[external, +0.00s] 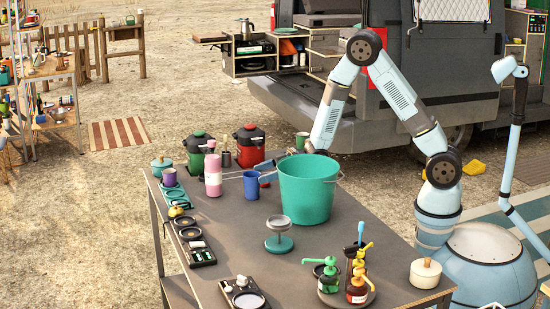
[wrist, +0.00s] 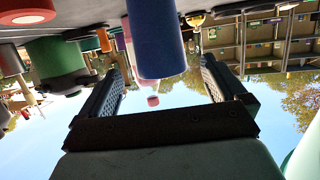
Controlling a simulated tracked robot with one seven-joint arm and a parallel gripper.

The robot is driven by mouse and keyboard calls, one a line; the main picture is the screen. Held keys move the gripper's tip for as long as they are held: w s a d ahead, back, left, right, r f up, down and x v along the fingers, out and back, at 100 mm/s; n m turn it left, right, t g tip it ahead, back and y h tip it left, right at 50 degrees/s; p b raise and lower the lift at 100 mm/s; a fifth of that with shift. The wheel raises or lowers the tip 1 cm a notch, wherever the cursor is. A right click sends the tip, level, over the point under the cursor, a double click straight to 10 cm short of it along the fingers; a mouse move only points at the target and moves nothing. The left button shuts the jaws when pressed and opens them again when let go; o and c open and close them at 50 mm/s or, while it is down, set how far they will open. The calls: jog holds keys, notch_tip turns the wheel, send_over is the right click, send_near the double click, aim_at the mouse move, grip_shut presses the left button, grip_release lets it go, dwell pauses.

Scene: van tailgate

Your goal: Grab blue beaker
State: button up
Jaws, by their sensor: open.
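The blue beaker (external: 250,184) stands on the grey table, just left of the large teal bucket. In the upside-down wrist view the blue beaker (wrist: 158,38) is large and hangs into the space between my two fingers. My gripper (wrist: 164,75) is open, one dark finger on each side of the beaker, and does not visibly grip it. In the external view my gripper (external: 264,170) is low beside the beaker, and the bucket partly hides my gripper and wrist.
The teal bucket (external: 305,190) stands close to the right of the beaker. A pink bottle (external: 213,174) stands to its left, with green (external: 199,150) and red (external: 249,145) canisters behind. A small scale (external: 279,235) and a pump-bottle tray (external: 347,294) are nearer the front.

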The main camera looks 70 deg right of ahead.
aim_at(247, 179)
jog(key=shift+x, duration=3.25)
jog(key=c, duration=1)
